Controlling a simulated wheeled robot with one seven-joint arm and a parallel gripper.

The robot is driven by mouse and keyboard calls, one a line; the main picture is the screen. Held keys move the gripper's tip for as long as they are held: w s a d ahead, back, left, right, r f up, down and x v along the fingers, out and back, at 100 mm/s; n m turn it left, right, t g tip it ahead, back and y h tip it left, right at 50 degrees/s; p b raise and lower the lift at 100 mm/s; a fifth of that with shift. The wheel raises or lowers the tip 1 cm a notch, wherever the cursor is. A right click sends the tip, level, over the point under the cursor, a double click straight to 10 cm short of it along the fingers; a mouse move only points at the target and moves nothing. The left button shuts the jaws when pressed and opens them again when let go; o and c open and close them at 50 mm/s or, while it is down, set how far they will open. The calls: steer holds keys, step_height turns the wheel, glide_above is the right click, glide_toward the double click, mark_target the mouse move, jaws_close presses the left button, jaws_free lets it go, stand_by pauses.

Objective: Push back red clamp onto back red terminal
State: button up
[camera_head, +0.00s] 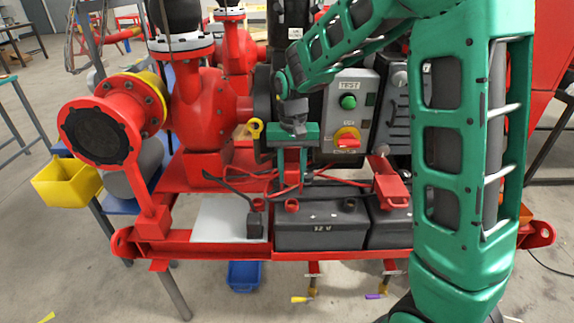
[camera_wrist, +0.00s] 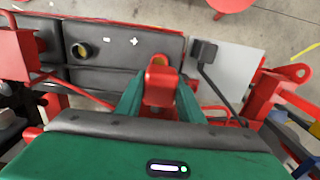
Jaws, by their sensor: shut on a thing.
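My gripper (camera_head: 292,180) points down over the battery marked 12 V (camera_head: 322,235), its green fingers shut on a red clamp (camera_wrist: 159,86). A red terminal (camera_head: 292,205) stands on the battery's top left, just below my fingertips. In the wrist view the red terminal (camera_wrist: 160,60) shows just beyond the clamp's front end, partly covered by it. The clamp appears above the terminal; I cannot tell whether they touch.
Red cables and a control box (camera_head: 350,100) are behind my gripper.

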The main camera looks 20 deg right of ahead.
mark_target(292, 186)
steer(key=shift+w+d+f, duration=0.1)
steer(key=shift+d+f, duration=0.05)
steer(key=shift+f, duration=2.5)
steer(key=shift+f, duration=1.7)
steer(key=o, duration=1.3)
steer(key=shift+o, duration=0.2)
steer(key=shift+r, duration=0.1)
